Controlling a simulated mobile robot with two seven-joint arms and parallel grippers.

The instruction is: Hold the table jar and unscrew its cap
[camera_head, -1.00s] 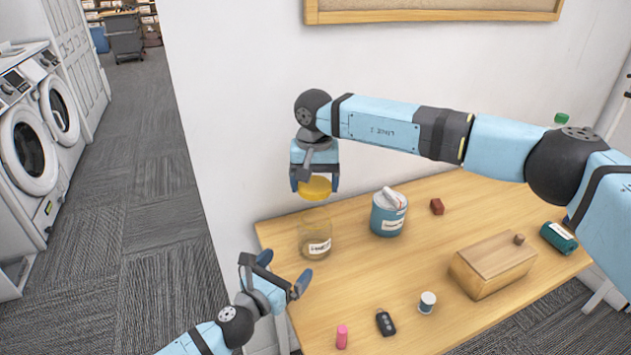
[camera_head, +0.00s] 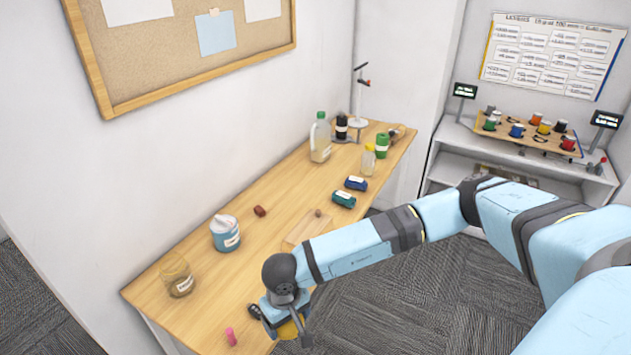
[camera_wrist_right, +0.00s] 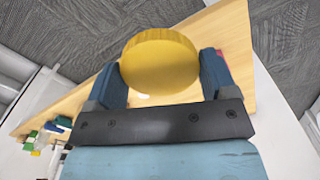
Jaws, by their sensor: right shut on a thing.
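The glass jar (camera_head: 177,279) stands upright and uncapped near the left end of the wooden table (camera_head: 150,294), with a white label on its front. My right gripper (camera_head: 288,329) is shut on the yellow cap (camera_head: 291,327), near the table's front edge and well to the right of the jar. In the right wrist view the round yellow cap (camera_wrist_right: 160,62) sits between the two blue fingers. My left gripper is not in view.
A blue tub (camera_head: 225,234) stands beside the jar. A pink cylinder (camera_head: 231,336), a dark key fob (camera_head: 254,311), a wooden box (camera_head: 306,229) and teal rolls (camera_head: 344,199) lie on the table. A bottle (camera_head: 320,138) stands farther back.

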